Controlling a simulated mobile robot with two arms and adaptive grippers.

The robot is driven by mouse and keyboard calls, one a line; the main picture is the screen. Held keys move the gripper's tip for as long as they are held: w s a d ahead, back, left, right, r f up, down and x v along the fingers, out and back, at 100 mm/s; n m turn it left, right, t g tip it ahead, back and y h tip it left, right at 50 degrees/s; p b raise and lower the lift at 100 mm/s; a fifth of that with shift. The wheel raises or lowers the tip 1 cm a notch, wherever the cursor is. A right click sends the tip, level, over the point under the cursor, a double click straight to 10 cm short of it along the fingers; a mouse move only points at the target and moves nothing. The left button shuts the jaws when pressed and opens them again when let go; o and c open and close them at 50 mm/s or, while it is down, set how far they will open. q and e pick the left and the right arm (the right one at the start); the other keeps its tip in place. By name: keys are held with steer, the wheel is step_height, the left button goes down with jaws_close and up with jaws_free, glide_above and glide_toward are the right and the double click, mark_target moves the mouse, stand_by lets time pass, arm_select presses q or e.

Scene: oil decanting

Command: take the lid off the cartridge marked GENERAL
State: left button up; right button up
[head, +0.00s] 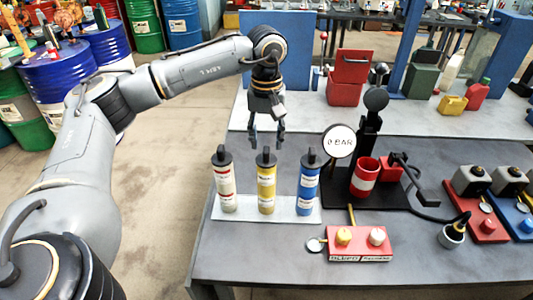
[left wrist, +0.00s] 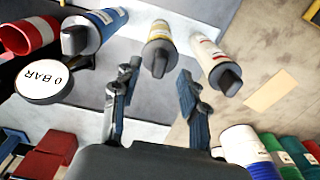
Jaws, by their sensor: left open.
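Three capped cartridges stand in a row: a white one with red bands (head: 225,185), a yellow one (head: 266,187) and a blue one (head: 308,188). Each has a dark lid with an upright tab. Their labels are too small to read, so I cannot tell which is marked GENERAL. My left gripper (head: 267,134) is open and empty, pointing down above and slightly behind the yellow cartridge's lid (head: 266,158). In the left wrist view the yellow lid (left wrist: 158,62) shows beyond and between the spread fingers (left wrist: 158,88), apart from them. My right gripper is not in view.
The cartridges stand on a pale plate (head: 238,213) on the grey table (head: 255,255). Right of them are a round "0 BAR" gauge (head: 340,141), a red-and-white cup (head: 364,177) and a red two-button box (head: 360,244). The table's front left is clear.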

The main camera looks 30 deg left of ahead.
mark_target(266, 148)
arm_select(q)
step_height(266, 148, down, 4)
steer(key=shift+w+a+p, duration=0.1)
steer(key=shift+p, duration=0.55)
steer(key=c, duration=0.8)
steer(key=shift+c, duration=0.2)
steer(key=shift+r, duration=0.15)
